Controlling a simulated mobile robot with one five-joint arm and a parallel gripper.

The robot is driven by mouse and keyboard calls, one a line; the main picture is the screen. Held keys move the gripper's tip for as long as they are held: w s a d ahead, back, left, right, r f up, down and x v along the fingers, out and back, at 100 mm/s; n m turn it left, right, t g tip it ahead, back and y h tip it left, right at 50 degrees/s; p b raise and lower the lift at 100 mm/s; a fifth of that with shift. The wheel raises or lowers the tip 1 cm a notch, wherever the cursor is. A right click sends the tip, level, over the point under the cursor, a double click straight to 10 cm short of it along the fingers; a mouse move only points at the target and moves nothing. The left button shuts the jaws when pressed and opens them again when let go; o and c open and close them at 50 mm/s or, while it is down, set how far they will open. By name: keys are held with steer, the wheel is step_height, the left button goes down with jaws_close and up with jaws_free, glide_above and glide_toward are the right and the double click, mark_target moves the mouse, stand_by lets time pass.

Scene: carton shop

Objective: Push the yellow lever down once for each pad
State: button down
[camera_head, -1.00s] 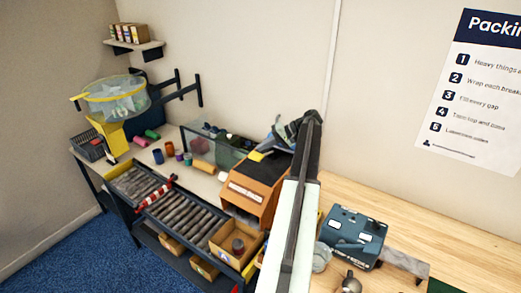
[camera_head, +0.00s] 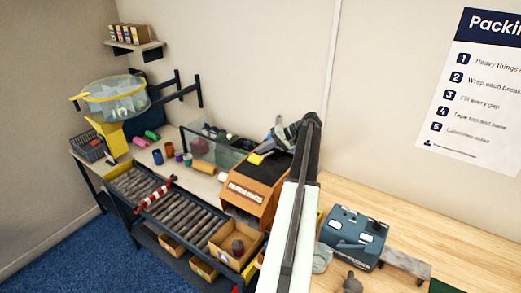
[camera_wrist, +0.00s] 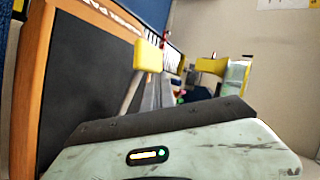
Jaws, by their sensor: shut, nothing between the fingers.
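The orange-and-black pad dispenser (camera_head: 243,190), lettered for paper pads, stands on the bench left of my arm. Its yellow lever (camera_head: 255,158) sticks out at the upper side, beside the dark sloped top. In the wrist view the lever's yellow knob (camera_wrist: 148,56) sits on a thin pale stem, in front of the dispenser's dark panel (camera_wrist: 85,85). My gripper (camera_head: 268,147) is shut and empty, close above the lever; I cannot tell whether they touch. Its dark finger part also shows low in the wrist view (camera_wrist: 165,122). No loose pad is clearly visible.
A roller conveyor (camera_head: 185,215) runs in front of the dispenser, with an open carton (camera_head: 222,250) at its near end. A clear bin (camera_head: 208,145) stands behind left.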

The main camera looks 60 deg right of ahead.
steer(key=shift+a+f+b, duration=0.4)
steer(key=shift+f+b, duration=0.3)
stand_by(0.6)
stand_by(0.5)
steer(key=shift+d+r+p, duration=0.45)
steer(key=shift+r+p, duration=0.45)
steer(key=shift+d+r+p, duration=0.5)
steer(key=shift+r+p, duration=0.35)
steer(key=shift+d+r+p, duration=0.45)
steer(key=shift+r+p, duration=0.45)
steer(key=d+r+p, duration=0.1)
steer(key=r+p, duration=0.1)
steer(key=d+r+p, duration=0.1)
steer(key=r+p, duration=0.1)
steer(key=shift+d+r, duration=0.2)
